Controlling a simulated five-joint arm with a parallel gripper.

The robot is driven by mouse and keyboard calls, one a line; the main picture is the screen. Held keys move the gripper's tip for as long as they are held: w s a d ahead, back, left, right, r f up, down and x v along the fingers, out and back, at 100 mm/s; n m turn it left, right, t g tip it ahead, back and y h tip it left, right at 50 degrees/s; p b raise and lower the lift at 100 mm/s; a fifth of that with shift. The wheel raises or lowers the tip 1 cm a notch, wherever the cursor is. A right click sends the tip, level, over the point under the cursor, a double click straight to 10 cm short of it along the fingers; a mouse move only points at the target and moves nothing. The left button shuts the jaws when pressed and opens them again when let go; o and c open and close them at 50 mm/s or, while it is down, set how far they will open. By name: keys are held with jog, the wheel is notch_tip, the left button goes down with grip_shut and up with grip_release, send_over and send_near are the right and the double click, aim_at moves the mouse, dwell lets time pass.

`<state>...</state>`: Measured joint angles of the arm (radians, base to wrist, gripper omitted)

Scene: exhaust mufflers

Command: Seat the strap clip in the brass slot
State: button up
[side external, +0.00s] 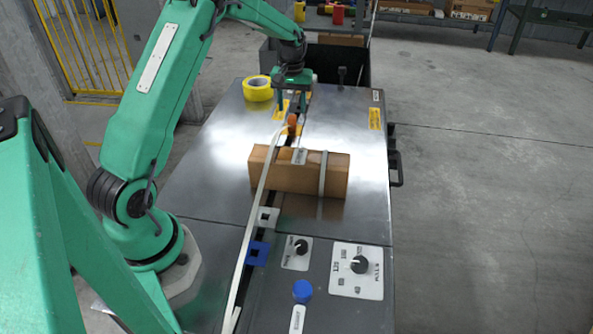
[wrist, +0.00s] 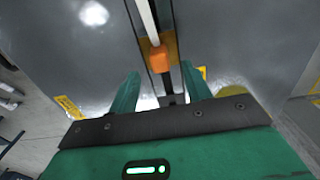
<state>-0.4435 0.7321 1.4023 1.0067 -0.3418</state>
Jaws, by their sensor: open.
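The strap clip (side external: 291,119) is a small orange block at the far end of a long pale strap (side external: 248,235) on the bench. It also shows in the wrist view (wrist: 160,53), on a dark groove. My gripper (side external: 290,113) is over the far part of the bench, pointing down, with its fingers apart. In the wrist view, the clip lies just beyond the open fingertips (wrist: 160,72), roughly in line with the gap, and nothing is held. A white plate (side external: 262,221) and a blue plate (side external: 250,259), each with a square opening, lie along the strap.
A yellow tape roll (side external: 258,88) is near my gripper. Knob panels (side external: 357,270) and a blue button (side external: 302,291) are at the near end. The bench's right side (side external: 365,200) is clear.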

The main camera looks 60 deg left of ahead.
jog(key=shift+r, duration=1.05)
jog(key=shift+d+r, duration=0.2)
jog(key=s+d+r+m+t, duration=0.35)
jog(key=s+d+r, duration=0.65)
jog(key=d+r, duration=0.45)
jog(key=s+d+m+t, duration=0.1)
jog(key=s+d, duration=0.3)
jog(key=s, duration=0.4)
jog(key=s+d+r+m+t, duration=0.1)
jog(key=s+d+m, duration=0.3)
jog(key=s, duration=0.5)
jog(key=shift+s+d+r, duration=0.2)
jog(key=shift+s+d, duration=0.05)
jog(key=shift+d, duration=0.15)
